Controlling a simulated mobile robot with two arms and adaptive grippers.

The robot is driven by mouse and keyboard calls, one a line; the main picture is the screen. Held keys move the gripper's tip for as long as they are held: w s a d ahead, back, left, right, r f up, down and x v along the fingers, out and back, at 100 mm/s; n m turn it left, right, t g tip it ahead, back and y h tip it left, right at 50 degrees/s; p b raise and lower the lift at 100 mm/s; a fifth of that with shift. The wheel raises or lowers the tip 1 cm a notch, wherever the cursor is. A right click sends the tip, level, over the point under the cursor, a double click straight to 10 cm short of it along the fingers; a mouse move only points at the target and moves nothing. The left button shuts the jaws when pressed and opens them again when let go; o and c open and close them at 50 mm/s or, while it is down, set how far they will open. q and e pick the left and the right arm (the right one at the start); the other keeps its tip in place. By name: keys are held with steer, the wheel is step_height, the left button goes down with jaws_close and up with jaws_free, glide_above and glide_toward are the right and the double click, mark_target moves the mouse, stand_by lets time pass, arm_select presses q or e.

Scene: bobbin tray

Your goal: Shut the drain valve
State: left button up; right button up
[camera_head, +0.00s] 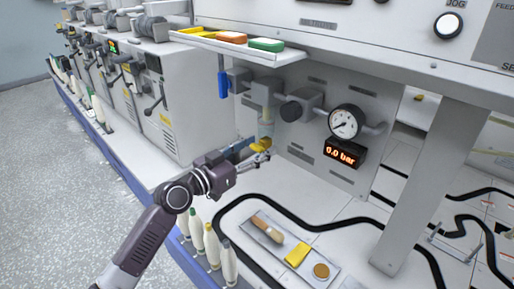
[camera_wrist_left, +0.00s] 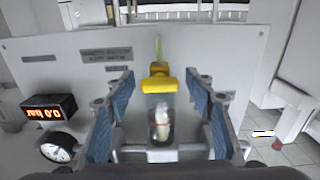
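The yellow drain valve (camera_head: 260,145) sits at the bottom of a clear filter bowl (camera_head: 266,124) on the grey panel. In the left wrist view, which is upside down, the yellow valve (camera_wrist_left: 155,84) shows with a thin yellow-green tube or stream beyond it, and the bowl (camera_wrist_left: 161,115) holds something whitish. My left gripper (camera_head: 262,153) is at the valve. In the wrist view its blue-padded fingers (camera_wrist_left: 158,88) stand apart on either side of the valve, with visible gaps. Whether the valve is open or shut I cannot tell. My right gripper is not in view.
A round gauge (camera_head: 345,121) and a display (camera_head: 344,154) reading 0.0 bar are right of the bowl. A blue handle (camera_head: 223,84) hangs left of it. A shelf (camera_head: 240,46) with coloured pieces juts out above. Bobbins (camera_head: 212,246) and a tool tray (camera_head: 322,279) lie below.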

arm_select(q)
steer(key=v, duration=1.2)
stand_by(0.3)
